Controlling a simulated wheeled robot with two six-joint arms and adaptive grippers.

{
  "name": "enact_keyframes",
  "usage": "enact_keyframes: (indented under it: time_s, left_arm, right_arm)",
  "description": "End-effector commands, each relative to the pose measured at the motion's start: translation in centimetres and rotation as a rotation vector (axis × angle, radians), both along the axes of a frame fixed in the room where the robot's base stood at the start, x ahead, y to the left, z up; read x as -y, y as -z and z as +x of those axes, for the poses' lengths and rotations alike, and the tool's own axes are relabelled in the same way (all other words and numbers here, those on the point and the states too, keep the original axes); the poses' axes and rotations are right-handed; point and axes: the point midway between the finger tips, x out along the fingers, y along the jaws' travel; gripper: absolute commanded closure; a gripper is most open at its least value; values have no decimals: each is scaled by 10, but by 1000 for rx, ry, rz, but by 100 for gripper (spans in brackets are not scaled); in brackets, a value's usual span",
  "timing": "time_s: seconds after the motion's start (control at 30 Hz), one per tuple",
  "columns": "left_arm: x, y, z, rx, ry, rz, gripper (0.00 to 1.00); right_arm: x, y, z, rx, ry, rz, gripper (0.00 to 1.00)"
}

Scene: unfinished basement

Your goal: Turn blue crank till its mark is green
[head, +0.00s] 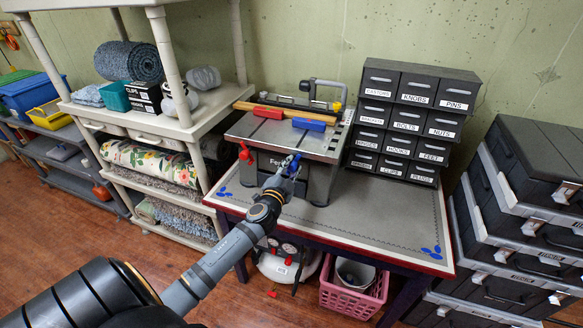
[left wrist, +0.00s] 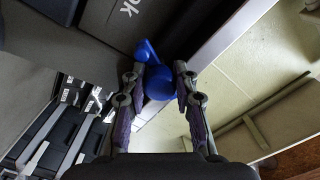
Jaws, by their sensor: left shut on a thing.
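The blue crank (head: 294,163) is on the front of a grey bench machine (head: 318,182), towards its middle. My left gripper (head: 287,174) reaches up to it from the lower left and partly hides it. In the left wrist view, the round blue knob of the crank (left wrist: 158,86) sits between the two fingers of my left gripper (left wrist: 166,84), which is shut on it. The crank's blue arm leads up and left from the knob towards the dark machine face. I cannot make out the crank's mark or its colour. My right gripper is not in view.
A red crank (head: 246,154) sits left of the blue one. Red and blue handles lie on the machine's top. A black labelled drawer cabinet (head: 405,120) stands right of it. The grey mat (head: 385,215) in front of the cabinet is clear. A pink basket (head: 352,296) is below.

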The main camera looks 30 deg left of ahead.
Motion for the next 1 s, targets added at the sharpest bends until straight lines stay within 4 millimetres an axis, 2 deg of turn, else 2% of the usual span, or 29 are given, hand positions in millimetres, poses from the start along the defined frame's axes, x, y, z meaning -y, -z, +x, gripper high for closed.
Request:
enact_keyframes:
  time_s: [0.6, 1.0]
  left_arm:
    - [0, -2, 0, -133, 1, 549, 100]
    - [0, -1, 0, -186, 1, 766, 100]
  right_arm:
    - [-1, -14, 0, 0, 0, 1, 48]
    - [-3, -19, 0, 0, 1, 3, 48]
